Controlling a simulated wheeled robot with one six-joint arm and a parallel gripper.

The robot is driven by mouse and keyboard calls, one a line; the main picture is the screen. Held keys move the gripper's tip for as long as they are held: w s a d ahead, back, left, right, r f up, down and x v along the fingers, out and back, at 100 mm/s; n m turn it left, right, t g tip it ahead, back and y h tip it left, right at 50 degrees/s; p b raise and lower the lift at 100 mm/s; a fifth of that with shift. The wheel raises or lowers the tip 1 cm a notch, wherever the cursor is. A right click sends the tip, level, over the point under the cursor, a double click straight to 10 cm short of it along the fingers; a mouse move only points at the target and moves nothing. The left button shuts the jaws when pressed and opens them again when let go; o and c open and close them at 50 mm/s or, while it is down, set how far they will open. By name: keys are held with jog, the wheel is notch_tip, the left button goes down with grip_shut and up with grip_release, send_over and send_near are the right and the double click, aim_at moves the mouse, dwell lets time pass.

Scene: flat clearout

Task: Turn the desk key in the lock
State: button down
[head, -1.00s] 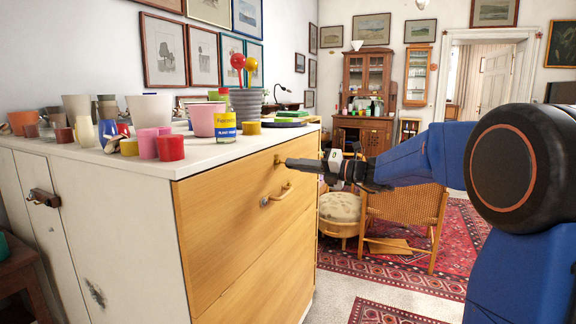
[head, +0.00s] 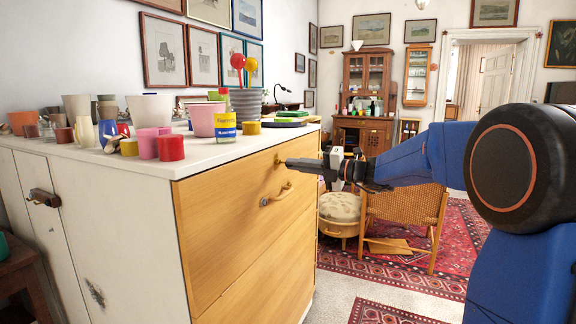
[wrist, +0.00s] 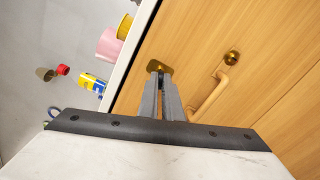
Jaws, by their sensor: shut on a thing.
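The desk is a white-sided cabinet with a light wooden drawer front (head: 235,215). A brass lock with its key (head: 279,162) sits near the top edge of that front. It also shows in the wrist view as the brass key and plate (wrist: 158,67). My gripper (head: 288,162) is shut on the key, its fingers reaching the front from the right. In the wrist view my gripper (wrist: 159,78) has its two fingertips together at the brass piece. The fingers hide most of the key, so its exact angle is hard to tell.
Cups, pots and a yellow-blue bottle (head: 225,124) crowd the white top. A wicker chair (head: 405,212) and round stool (head: 340,207) stand behind my arm.

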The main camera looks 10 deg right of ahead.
jog(key=shift+m, duration=1.6)
jog(key=c, duration=2.4)
grip_release()
jog(key=shift+m, duration=0.4)
jog(key=o, duration=0.5)
jog(key=shift+o, duration=0.2)
jog(key=shift+d, duration=0.1)
jog(key=v, duration=1.7)
